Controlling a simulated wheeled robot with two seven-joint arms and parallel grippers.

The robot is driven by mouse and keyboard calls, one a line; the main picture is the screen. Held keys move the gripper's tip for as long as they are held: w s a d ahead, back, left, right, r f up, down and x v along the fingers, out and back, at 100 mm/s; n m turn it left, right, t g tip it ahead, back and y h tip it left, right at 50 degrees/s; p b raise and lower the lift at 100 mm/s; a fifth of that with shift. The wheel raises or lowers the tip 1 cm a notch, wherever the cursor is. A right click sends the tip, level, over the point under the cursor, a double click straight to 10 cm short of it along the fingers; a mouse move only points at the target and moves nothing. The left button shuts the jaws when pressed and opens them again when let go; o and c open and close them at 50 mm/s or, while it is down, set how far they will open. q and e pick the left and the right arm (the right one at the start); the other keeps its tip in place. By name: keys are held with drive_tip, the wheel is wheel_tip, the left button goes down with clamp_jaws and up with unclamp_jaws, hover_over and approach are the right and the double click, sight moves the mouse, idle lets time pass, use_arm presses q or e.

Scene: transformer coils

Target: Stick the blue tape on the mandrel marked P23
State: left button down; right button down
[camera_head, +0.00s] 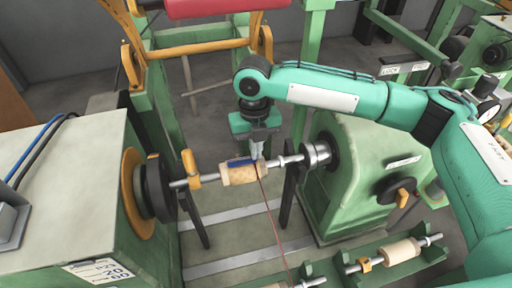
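A tan wooden mandrel (243,176) sits on a metal shaft between the two chucks of the green winding machine. A sign with P23 (98,270) is on the front of the machine's left housing. The blue tape (239,161) is a short strip along the top of the mandrel and looks to lie on or just above it. My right gripper (257,153) points down at the tape's right end, by the mandrel's right side. Its fingertips are close together, and I cannot tell whether they grip the tape. My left gripper is out of view.
A thin reddish wire (273,220) runs from the mandrel down to the front. A second tan mandrel (401,252) lies on a green rack at front right. An orange clamp (190,168) is on the shaft left of the mandrel. A dark upright (290,185) stands right of it.

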drive_tip(key=shift+f+p, duration=0.1)
drive_tip(key=shift+p, duration=0.35)
idle(0.5)
drive_tip(key=c, duration=1)
unclamp_jaws()
drive_tip(key=shift+c, duration=0.2)
drive_tip(key=shift+r, duration=0.2)
drive_tip(key=shift+r+p, duration=2.35)
drive_tip(key=shift+p, duration=0.05)
drive_tip(key=shift+f, duration=0.1)
